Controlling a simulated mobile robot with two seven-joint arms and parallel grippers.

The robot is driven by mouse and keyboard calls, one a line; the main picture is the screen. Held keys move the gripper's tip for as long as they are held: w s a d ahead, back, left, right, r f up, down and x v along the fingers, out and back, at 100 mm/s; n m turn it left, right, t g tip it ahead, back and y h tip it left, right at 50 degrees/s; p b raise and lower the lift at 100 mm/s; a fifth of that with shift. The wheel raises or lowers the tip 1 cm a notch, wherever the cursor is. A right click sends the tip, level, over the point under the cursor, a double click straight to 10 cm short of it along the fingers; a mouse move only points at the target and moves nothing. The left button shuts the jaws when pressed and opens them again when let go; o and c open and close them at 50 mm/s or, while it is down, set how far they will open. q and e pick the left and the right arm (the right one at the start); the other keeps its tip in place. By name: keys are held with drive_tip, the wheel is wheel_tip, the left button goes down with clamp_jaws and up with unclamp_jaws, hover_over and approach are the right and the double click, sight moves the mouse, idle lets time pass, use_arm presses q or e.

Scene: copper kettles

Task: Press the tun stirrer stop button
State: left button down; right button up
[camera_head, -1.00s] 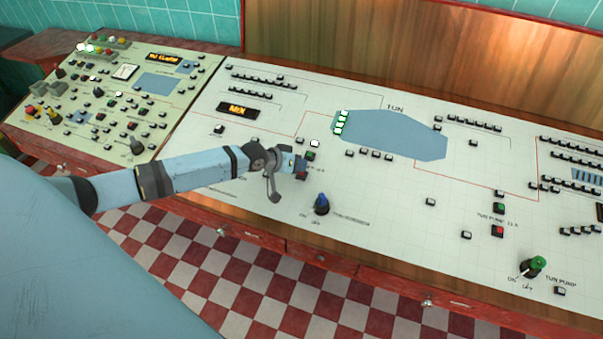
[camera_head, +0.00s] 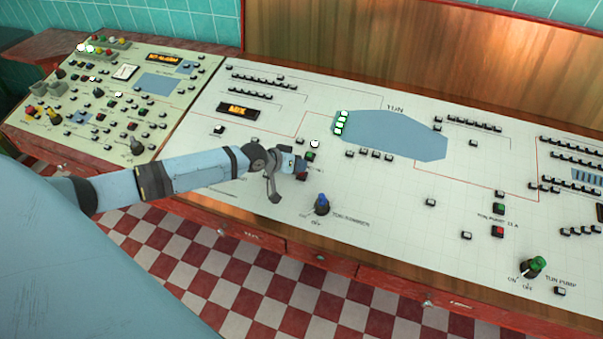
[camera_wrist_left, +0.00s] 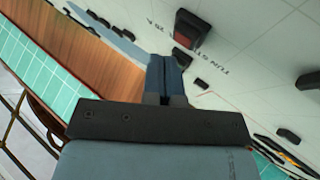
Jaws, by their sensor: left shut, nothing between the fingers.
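The tun stirrer stop button, a small red button (camera_head: 302,176) in a dark housing, sits on the pale panel just below my left gripper in the head view. In the left wrist view the red button (camera_wrist_left: 187,31) shows beyond the fingertips, beside the printed tun stirrer label. My left gripper (camera_head: 301,163) is shut and empty, its fingertips close above the buttons. I cannot tell whether they touch anything. The shut fingers also show in the left wrist view (camera_wrist_left: 167,62). A green button (camera_head: 311,156) is just behind the fingertips. My right gripper is not in view.
A blue-topped tun stirrer knob (camera_head: 321,204) stands up in front of the gripper. A lit white button (camera_head: 314,143) is behind it. The tun pump's green (camera_head: 499,208) and red (camera_head: 497,231) buttons are far to the right. The panel around the blue tun shape (camera_head: 395,137) is mostly flat.

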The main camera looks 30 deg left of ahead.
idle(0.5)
use_arm(q)
drive_tip(key=shift+w+f+b, duration=0.1)
drive_tip(key=shift+f+b, duration=0.2)
drive_tip(key=shift+f, duration=0.15)
drive_tip(key=shift+f+b, duration=0.3)
drive_tip(key=shift+f, duration=0.05)
idle(0.4)
drive_tip(key=shift+r, duration=0.1)
drive_tip(key=shift+r+p, duration=0.65)
drive_tip(key=shift+p, duration=0.25)
drive_tip(key=r+p, duration=0.2)
drive_tip(key=s+r+p, duration=0.1)
drive_tip(key=r+p, duration=0.2)
drive_tip(key=shift+s+d, duration=0.1)
drive_tip(key=shift+d, duration=0.05)
idle(0.6)
